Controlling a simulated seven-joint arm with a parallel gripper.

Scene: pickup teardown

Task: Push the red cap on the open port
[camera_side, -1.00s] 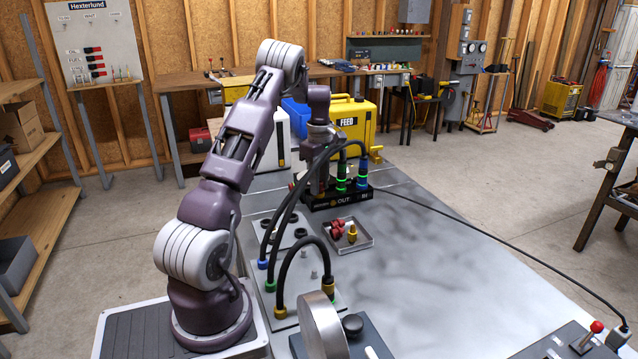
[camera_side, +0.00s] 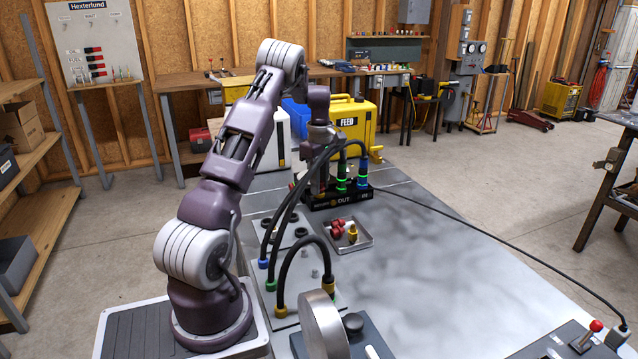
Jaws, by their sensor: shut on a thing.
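My gripper (camera_side: 317,186) points down at the left end of the black block marked OUT (camera_side: 345,202), behind the dark hoses. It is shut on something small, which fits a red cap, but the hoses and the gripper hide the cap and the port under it. Two hose ends with green-lit rings, one green (camera_side: 341,184) and one blue (camera_side: 362,182), stand plugged into the block to the right of my gripper. More red caps (camera_side: 337,230) lie in a small metal tray (camera_side: 368,241) in front of the block, beside a brass-yellow fitting (camera_side: 352,233).
Dark hoses (camera_side: 283,225) arch from a grey plate (camera_side: 262,300) up to the block, close by my gripper. A yellow FEED case (camera_side: 352,117) stands behind the block. A round metal disc (camera_side: 320,325) stands at the front. The right of the table (camera_side: 460,260) is mostly clear.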

